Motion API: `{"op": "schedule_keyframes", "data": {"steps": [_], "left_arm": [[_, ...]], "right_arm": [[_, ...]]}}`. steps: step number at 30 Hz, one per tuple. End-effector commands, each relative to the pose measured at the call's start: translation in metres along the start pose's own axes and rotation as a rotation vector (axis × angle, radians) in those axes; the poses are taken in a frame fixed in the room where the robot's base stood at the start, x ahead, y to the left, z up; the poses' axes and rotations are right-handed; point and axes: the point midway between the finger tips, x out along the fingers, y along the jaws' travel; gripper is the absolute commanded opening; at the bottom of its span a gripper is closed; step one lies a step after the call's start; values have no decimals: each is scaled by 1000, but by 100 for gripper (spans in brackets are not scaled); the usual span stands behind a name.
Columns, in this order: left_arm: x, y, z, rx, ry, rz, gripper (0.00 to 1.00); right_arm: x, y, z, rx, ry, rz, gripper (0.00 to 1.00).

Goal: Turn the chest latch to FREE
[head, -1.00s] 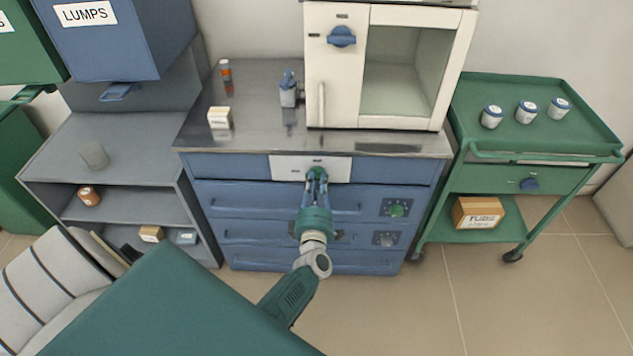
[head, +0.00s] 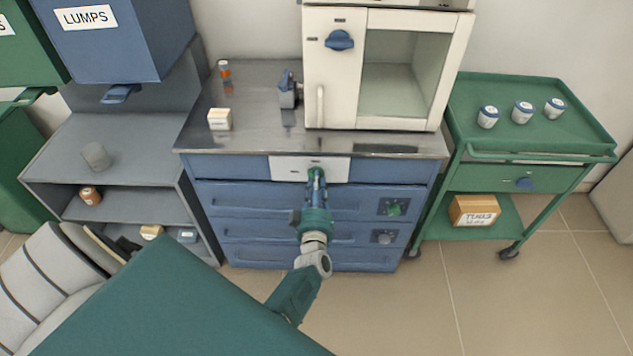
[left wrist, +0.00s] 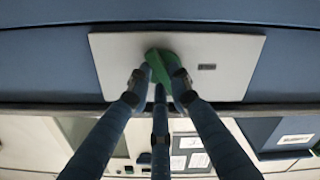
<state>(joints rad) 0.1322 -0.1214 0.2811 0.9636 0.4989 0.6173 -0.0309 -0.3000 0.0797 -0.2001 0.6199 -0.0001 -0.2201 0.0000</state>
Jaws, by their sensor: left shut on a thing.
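The blue chest (head: 260,215) stands under the steel bench top. A white plate (head: 283,168) on its top front band carries the green latch knob (head: 315,174). My left gripper (head: 316,178) reaches the plate from the front. In the left wrist view, its fingers (left wrist: 161,82) are shut on the green latch knob (left wrist: 161,62), one on either side. The white plate (left wrist: 225,50) there shows a small dark mark beside the knob. The fingers partly hide the knob, and I cannot read which mark it points to. My right gripper is not in view.
A white furnace (head: 335,85) with a blue knob stands on the bench top. A small white box (head: 219,120) lies left of it. A green trolley (head: 535,140) with several jars stands right, a grey shelf unit (head: 60,150) left. Floor between chest and trolley is clear.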

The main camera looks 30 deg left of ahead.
Motion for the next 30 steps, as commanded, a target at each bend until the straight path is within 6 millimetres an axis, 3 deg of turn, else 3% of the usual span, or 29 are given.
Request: {"op": "schedule_keyframes", "data": {"steps": [15, 30], "left_arm": [[0, -1, 3, 419, -3, -1, 0], [-1, -1, 4, 560, -3, 0, 0]], "right_arm": [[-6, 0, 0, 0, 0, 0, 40], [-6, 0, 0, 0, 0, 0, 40]]}}
